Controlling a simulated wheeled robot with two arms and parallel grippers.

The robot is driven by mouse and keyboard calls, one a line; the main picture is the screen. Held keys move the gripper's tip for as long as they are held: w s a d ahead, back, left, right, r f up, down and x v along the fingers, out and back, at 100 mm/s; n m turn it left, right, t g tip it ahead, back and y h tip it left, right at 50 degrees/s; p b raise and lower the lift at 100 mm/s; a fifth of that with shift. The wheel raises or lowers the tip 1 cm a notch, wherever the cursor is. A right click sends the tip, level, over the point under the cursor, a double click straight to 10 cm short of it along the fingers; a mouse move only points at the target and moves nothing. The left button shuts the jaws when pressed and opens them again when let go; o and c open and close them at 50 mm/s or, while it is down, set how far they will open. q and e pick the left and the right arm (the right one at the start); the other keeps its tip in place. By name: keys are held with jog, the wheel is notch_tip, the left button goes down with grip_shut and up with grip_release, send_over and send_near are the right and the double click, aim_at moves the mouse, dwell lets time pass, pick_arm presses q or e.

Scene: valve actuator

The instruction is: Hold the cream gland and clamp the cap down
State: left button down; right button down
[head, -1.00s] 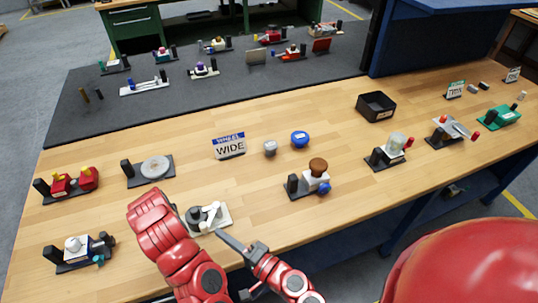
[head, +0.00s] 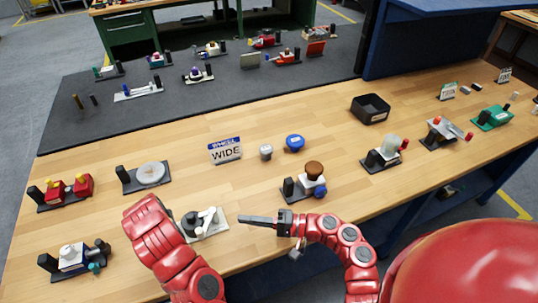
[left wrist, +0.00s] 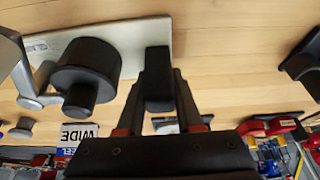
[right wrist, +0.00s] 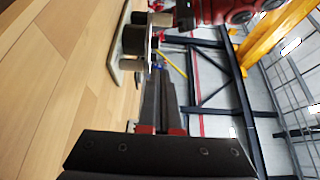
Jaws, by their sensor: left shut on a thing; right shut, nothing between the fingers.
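The cream gland fixture (head: 213,229) lies at the front left of the bench, a cream plate with a dark round cap (head: 191,220) and a pale lever (head: 207,217). In the left wrist view the plate (left wrist: 127,32), cap (left wrist: 88,67) and grey lever (left wrist: 18,70) show closely. My left gripper (left wrist: 159,85) is shut on the black post (left wrist: 158,65) at the plate's end; my arm hides this in the head view. My right gripper (head: 242,219) is shut and empty, just right of the plate, pointing left toward it. The right wrist view shows its fingers (right wrist: 160,90) below the fixture.
A fixture with a brown knob (head: 305,187) stands behind and right of my right gripper. A WIDE sign (head: 225,151) stands behind. Bare wood lies between, and the bench's front edge is close.

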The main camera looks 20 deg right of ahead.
pick_arm(q)
jog(key=shift+s+f, duration=0.1)
jog(key=shift+f, duration=0.1)
pick_arm(e)
jog(key=shift+w+d+n+g, duration=0.3)
jog(key=shift+w+n+g, duration=0.05)
jog(key=shift+n+g, duration=0.05)
jog(key=shift+g+y, duration=0.3)
jog(key=shift+y, duration=0.1)
jog(key=d, duration=0.2)
jog(key=w+d, duration=0.1)
jog(key=d, duration=0.1)
jog(key=shift+w+d+r, duration=0.15)
jog(key=shift+d, duration=0.15)
jog(key=v, duration=0.9)
jog(key=shift+d, duration=0.1)
jog(key=w+a+r, duration=0.1)
jog(key=w+r, duration=0.3)
jog(key=w, duration=0.3)
jog(key=w+a+r+n+t+h, duration=0.1)
jog(key=w+r, duration=0.3)
jog(key=w, duration=0.4)
jog(key=shift+t+h, duration=0.3)
